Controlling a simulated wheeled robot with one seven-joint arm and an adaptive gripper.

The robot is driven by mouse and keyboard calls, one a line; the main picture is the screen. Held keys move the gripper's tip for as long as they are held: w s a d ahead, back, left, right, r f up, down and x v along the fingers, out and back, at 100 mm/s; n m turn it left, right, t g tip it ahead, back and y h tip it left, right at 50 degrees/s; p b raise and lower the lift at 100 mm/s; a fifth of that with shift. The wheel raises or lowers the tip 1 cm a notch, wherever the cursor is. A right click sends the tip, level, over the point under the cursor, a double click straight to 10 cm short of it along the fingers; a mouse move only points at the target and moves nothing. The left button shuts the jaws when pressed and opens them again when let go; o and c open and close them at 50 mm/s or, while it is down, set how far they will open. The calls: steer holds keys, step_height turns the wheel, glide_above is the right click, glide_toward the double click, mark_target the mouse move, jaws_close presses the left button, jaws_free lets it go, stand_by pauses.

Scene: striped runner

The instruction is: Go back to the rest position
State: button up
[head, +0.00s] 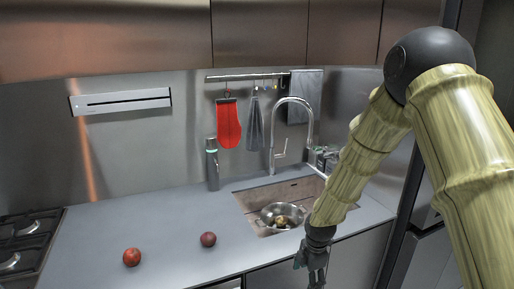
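My gripper (312,270) hangs pointing down at the lower right, in front of the counter's front edge by the sink. It is small and dark in this view, and I cannot tell whether its fingers are apart or together. No held object shows at it. My arm comes in from the right and bends down to it.
A grey counter (175,225) carries a red apple (131,257), a dark red fruit (208,239) and a bottle (212,165). A metal pot (268,222) with brownish contents sits in the sink (250,200), below a tall faucet (273,140). A hob (25,245) is left.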

steer(key=s+d+f+m+b, duration=0.1)
steer(key=s+d+f+m, duration=0.1)
steer(key=s+f+m, duration=1.25)
steer(key=s+d+f+m, duration=0.1)
steer(key=s+f+m, duration=0.1)
steer(key=s, duration=0.6)
steer(key=s+d+f+m, duration=0.2)
steer(key=s+f+m, duration=0.1)
steer(key=s, duration=0.6)
steer(key=s+d+f+m+g+b, duration=0.1)
steer(key=s+f, duration=0.3)
steer(key=s, duration=0.4)
steer(key=shift+s+d+f+m+h, duration=0.15)
steer(key=shift+d+m+h, duration=0.15)
steer(key=shift+m, duration=0.55)
